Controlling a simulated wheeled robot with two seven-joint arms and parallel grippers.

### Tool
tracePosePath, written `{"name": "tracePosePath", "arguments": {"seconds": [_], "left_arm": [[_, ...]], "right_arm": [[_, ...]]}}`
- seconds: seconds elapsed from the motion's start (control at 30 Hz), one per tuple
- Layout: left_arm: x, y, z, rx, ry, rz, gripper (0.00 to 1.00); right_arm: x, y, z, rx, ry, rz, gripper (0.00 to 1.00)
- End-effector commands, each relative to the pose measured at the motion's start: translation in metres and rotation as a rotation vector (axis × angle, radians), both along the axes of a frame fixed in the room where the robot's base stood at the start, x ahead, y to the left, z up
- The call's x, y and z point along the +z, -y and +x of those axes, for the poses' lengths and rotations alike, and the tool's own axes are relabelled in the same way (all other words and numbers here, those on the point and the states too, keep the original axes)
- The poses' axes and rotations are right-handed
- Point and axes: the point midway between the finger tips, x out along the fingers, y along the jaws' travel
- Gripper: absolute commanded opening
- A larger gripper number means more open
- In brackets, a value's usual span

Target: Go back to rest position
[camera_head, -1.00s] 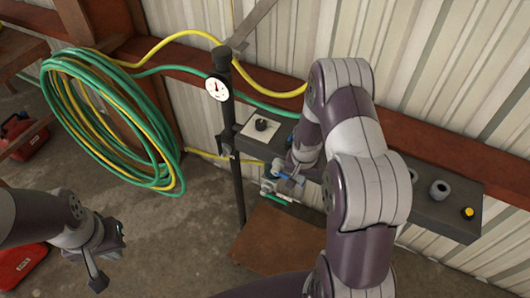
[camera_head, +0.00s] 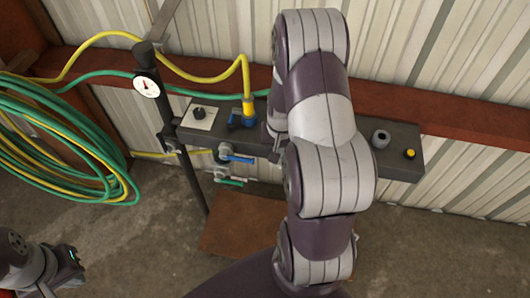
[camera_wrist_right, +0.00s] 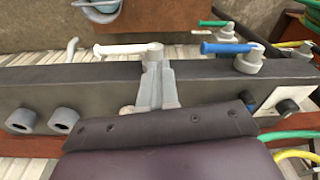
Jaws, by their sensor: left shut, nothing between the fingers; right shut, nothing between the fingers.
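My left gripper (camera_head: 66,272) is low at the left edge of the head view, with bare floor around it. It is shut and empty. My right arm (camera_head: 322,130) rises through the middle of the head view and hides most of its own gripper. In the right wrist view my right gripper (camera_wrist_right: 156,82) is shut and empty, in front of the dark steel bar (camera_wrist_right: 215,85), near a white-handled valve (camera_wrist_right: 128,49). I cannot tell whether it touches the bar or the valve.
The bar (camera_head: 398,148) carries a blue-handled valve (camera_head: 236,157), a yellow hose connector (camera_head: 248,108) and a grey socket (camera_head: 380,139). A gauge (camera_head: 147,87) sits on a black post. Coiled hoses (camera_head: 60,150) hang left. A brown board (camera_head: 235,222) lies below.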

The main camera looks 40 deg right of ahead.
Motion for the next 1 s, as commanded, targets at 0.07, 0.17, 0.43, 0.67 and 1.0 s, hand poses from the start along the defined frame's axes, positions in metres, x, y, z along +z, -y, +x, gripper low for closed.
{"name": "tracePosePath", "arguments": {"seconds": [0.07, 0.17, 0.43, 0.67, 1.0], "left_arm": [[-0.001, 0.0, 0.0, 0.0, 0.0, 0.0, 0.0], [0.0, 0.0, 0.0, 0.0, 0.0, 0.0, 0.0], [0.0, 0.0, 0.0, 0.0, 0.0, 0.0, 0.0], [0.0, 0.0, 0.0, 0.0, 0.0, 0.0, 0.0], [0.0, 0.0, 0.0, 0.0, 0.0, 0.0, 0.0]], "right_arm": [[0.001, 0.002, -0.002, -0.001, 0.001, -0.001, 0.0], [0.002, 0.002, -0.003, 0.001, 0.001, -0.001, 0.0], [0.002, 0.002, -0.002, 0.0, 0.002, -0.001, 0.0], [0.001, -0.001, -0.007, 0.016, -0.016, 0.008, 0.0], [0.101, -0.154, -0.063, 0.594, -0.037, -0.007, 0.0]]}}
